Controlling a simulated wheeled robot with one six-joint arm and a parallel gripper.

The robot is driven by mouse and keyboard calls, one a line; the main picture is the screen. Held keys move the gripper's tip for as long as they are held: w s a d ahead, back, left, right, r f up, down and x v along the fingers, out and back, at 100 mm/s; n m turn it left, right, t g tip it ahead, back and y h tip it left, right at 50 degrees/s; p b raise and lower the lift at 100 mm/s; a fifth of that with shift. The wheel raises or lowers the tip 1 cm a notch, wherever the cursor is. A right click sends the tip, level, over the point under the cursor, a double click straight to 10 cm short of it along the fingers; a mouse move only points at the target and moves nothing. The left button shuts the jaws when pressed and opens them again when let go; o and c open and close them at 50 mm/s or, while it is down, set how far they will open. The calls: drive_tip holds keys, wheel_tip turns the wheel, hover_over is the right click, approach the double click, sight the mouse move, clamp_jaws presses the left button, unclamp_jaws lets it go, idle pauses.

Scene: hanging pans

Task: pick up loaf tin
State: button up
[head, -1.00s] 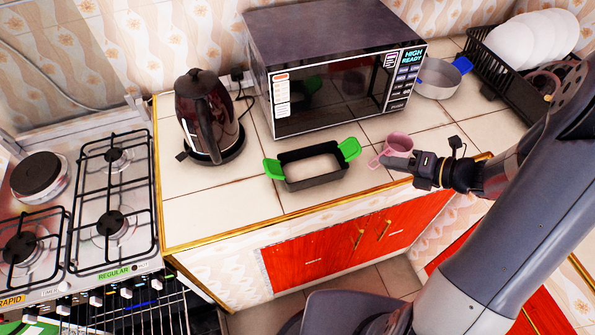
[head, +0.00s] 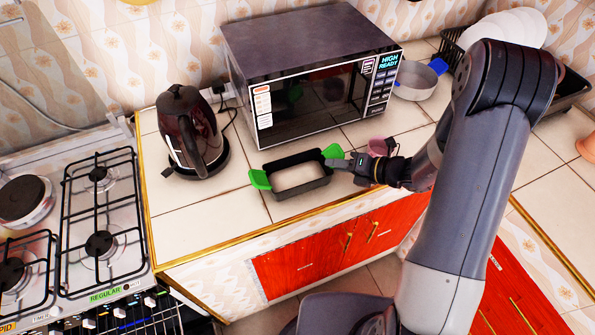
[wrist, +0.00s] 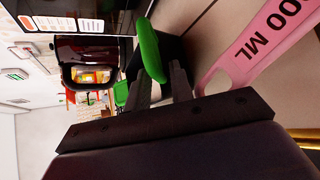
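The loaf tin (head: 304,187) is a black rectangular tin with a green handle at each end. It sits upright on the tiled counter in front of the microwave. My gripper (head: 340,164) is at the tin's right end, close to the right green handle (head: 332,151). In the wrist view my gripper (wrist: 160,82) has its two fingers apart, with the green handle (wrist: 151,50) just ahead of and between their tips. I cannot tell whether the fingers touch it. The tin's dark body (wrist: 176,48) is partly hidden behind the handle.
A pink measuring cup (head: 377,147) stands close behind my gripper, partly hidden; its pink part (wrist: 262,45) is beside the fingers in the wrist view. The microwave (head: 310,100) is behind the tin, the kettle (head: 190,130) to the left.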

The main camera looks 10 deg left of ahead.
clamp_jaws()
drive_tip(key=shift+r, duration=0.15)
idle(0.5)
